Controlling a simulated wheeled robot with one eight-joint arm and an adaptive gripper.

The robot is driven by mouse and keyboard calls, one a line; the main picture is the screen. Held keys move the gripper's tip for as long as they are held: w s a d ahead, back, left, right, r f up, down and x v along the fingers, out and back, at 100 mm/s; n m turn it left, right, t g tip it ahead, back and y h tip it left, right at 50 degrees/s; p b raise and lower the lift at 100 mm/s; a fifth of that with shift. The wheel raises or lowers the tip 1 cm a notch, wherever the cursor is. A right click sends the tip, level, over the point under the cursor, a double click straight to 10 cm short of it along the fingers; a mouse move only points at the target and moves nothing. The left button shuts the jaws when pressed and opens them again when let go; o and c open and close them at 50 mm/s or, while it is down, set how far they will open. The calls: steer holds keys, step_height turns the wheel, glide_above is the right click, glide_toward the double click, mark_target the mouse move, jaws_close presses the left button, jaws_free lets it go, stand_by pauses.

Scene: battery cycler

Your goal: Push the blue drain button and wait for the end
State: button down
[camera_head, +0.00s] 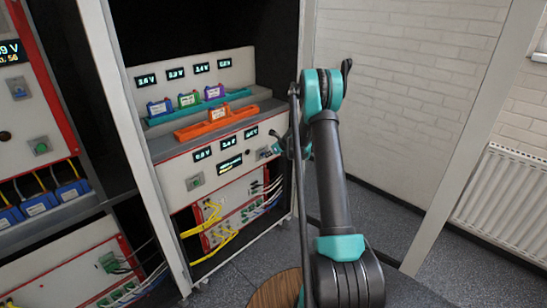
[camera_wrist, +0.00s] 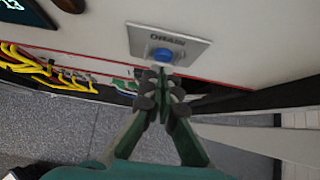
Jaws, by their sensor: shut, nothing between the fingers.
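The blue drain button (camera_wrist: 162,54) sits on a small grey metal plate (camera_wrist: 185,43) fixed to the white front panel. The plate's label shows above the button in the wrist view. My gripper (camera_wrist: 163,74) is shut and empty, with its fingertips just below the button in that view. I cannot tell whether the tips touch it. In the head view the plate (camera_head: 263,154) shows small at the right end of the cabinet's lower panel.
The cabinet holds an orange tray (camera_head: 203,130) and a teal tray (camera_head: 160,118) with several coloured battery packs. Lit displays sit above and below them. Yellow cables (camera_head: 213,213) hang from the lower panel. A cabinet post stands close on the right.

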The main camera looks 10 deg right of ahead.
steer(key=shift+w+a, duration=0.25)
steer(key=shift+w, duration=0.1)
steer(key=shift+a, duration=0.1)
